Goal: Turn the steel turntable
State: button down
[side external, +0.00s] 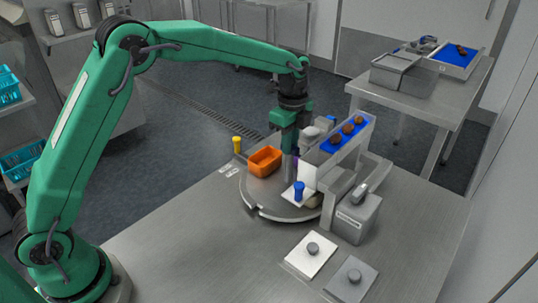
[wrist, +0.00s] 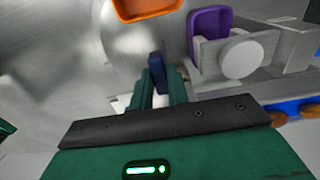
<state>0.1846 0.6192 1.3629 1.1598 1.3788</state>
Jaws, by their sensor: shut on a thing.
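The round steel turntable (side external: 256,208) lies on the bench in the side view. My gripper (side external: 289,175) points down over the turntable. In the wrist view my gripper (wrist: 160,84) is shut on a narrow dark blue upright piece (wrist: 157,66). I cannot tell how that piece joins the turntable. An orange bin (side external: 265,161) stands on the turntable, left of my gripper. A purple bin (wrist: 209,13) shows in the wrist view, right of my fingers. In the side view it is mostly hidden.
A blue peg (side external: 299,190) stands just in front of my gripper. A sloped chute with dates (side external: 342,138) and a grey box (side external: 356,217) stand close on the right. A yellow peg (side external: 237,144) is at the left. Two button plates (side external: 303,263) lie in front. The bench's front left is clear.

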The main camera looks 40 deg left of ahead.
jog(key=shift+r+m, duration=0.15)
jog(key=shift+m, duration=8.85)
jog(key=c, duration=1.4)
grip_release()
jog(key=shift+o, duration=0.2)
